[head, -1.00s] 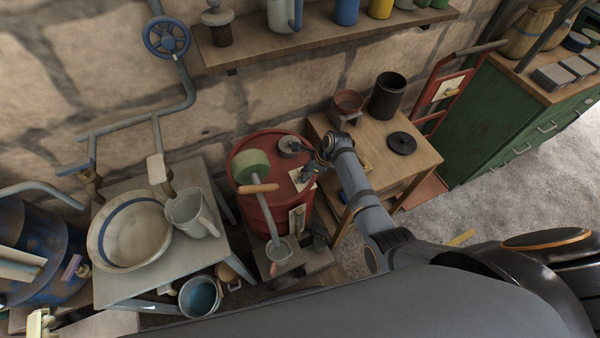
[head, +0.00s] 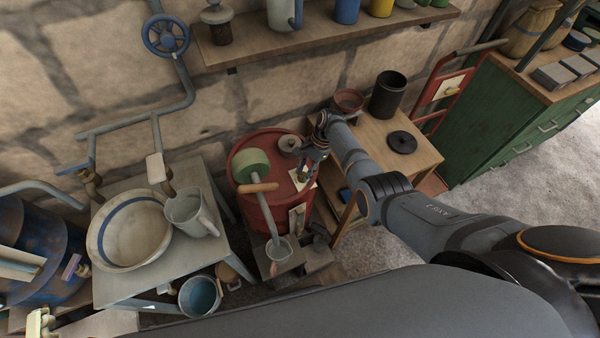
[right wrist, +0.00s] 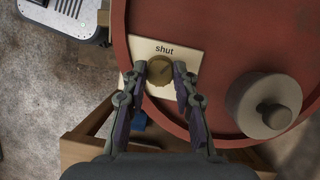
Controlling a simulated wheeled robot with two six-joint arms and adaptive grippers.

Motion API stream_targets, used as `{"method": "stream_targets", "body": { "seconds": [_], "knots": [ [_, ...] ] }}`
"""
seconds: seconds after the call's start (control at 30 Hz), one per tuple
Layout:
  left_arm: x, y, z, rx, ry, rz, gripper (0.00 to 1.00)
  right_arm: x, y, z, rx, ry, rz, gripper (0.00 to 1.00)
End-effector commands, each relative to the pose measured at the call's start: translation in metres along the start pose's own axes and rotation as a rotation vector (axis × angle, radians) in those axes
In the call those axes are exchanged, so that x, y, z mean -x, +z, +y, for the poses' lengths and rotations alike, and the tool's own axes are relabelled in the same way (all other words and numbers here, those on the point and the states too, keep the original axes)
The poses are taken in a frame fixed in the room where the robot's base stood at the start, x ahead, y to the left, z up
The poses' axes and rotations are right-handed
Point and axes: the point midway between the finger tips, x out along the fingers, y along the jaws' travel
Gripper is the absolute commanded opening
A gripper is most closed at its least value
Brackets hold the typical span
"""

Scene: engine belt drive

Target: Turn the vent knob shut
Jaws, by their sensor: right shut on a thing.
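The vent knob (right wrist: 160,75) is a small brass-coloured ribbed disc on a cream plate (right wrist: 188,55) marked "shut". The plate lies on the lid of the red drum (right wrist: 227,50), which also shows in the head view (head: 265,205). My right gripper (right wrist: 160,70) has one finger on each side of the knob and is shut on it. In the head view my right gripper (head: 303,174) reaches down over the drum's right side and mostly hides the knob. My left gripper does not show.
A grey round cap (right wrist: 265,103) sits on the lid beside the plate. A green roller with a wooden-handled tool (head: 258,188) rests on the drum's left side. A wooden table (head: 425,157) with a black canister (head: 387,97) stands close to the right.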

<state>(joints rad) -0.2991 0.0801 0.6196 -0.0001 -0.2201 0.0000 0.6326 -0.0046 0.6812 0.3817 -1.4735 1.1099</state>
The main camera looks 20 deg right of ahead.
Motion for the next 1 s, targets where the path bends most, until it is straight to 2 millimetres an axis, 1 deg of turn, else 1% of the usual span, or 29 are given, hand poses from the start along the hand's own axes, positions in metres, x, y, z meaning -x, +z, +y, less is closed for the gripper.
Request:
{"method": "stream_targets", "body": {
  "seconds": [0.03,0.3,0.5,0.7,1.0],
  "knots": [
    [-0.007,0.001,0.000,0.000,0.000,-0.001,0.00,-0.009,0.002,0.003,0.039,0.029,-0.012,0.00],
    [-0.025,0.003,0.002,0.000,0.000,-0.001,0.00,-0.010,0.003,0.003,0.262,0.121,-0.014,0.00],
    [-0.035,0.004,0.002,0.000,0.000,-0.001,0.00,-0.010,0.003,0.002,0.391,0.174,-0.014,0.00],
    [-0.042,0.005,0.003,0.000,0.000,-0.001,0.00,-0.009,0.003,0.002,0.479,0.211,-0.015,0.00],
    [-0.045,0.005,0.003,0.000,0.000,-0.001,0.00,-0.009,0.003,0.002,0.535,0.234,-0.014,0.00]
  ]
}}
